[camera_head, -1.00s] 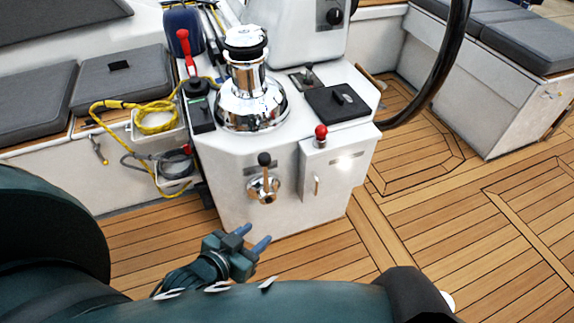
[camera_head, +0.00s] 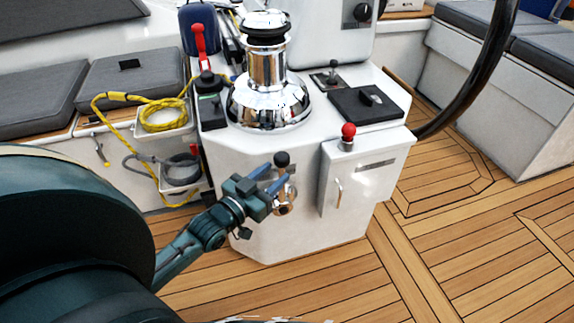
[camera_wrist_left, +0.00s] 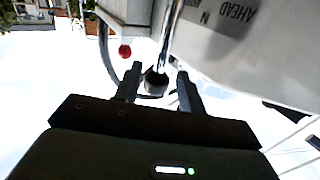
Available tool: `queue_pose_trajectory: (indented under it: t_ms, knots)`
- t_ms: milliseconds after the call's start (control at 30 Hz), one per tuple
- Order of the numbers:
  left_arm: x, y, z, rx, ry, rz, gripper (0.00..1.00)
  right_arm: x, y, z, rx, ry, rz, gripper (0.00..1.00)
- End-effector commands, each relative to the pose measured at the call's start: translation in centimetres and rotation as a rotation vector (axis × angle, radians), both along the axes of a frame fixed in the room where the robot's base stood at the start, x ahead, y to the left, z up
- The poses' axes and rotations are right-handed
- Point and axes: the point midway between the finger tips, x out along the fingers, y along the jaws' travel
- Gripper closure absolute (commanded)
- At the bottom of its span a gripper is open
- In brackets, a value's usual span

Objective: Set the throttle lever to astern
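The throttle lever is a chrome stick with a black knob (camera_head: 282,159) on the front face of the white console. It stands about upright over its chrome round base (camera_head: 285,199). My left gripper (camera_head: 278,172) is at the lever, its two blue fingers apart and partly covering the stick. In the left wrist view the black knob (camera_wrist_left: 156,79) shows between the open fingertips (camera_wrist_left: 157,80); I cannot tell whether they touch it. A plate with upside-down "AHEAD" and "N" (camera_wrist_left: 222,18) is beside the stick there. My right gripper is out of view.
A box with a red-knobbed lever (camera_head: 348,131) is right of the throttle. A chrome winch (camera_head: 268,95) and a red-handled lever (camera_head: 199,42) stand on top of the console. A yellow rope (camera_head: 160,118) hangs at left. Wood deck (camera_head: 330,280) is open in front.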

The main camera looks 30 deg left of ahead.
Motion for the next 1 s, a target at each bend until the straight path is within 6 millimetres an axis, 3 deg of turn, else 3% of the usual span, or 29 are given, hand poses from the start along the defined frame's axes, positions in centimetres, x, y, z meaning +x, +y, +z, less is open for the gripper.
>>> queue_pose_trajectory:
  t_ms: [100,333,733,1000]
  knots:
    - [2.4,-0.3,0.0,0.000,-0.003,0.000,0.60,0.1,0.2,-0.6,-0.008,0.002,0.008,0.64]
    - [5.1,-0.6,-0.1,0.000,0.000,0.000,0.60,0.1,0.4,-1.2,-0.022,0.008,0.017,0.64]
    - [5.7,-0.7,0.0,0.000,0.002,0.000,0.61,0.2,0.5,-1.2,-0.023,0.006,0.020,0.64]
    - [5.7,-0.7,0.0,0.000,0.002,0.000,0.83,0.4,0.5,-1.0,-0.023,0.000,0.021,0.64]
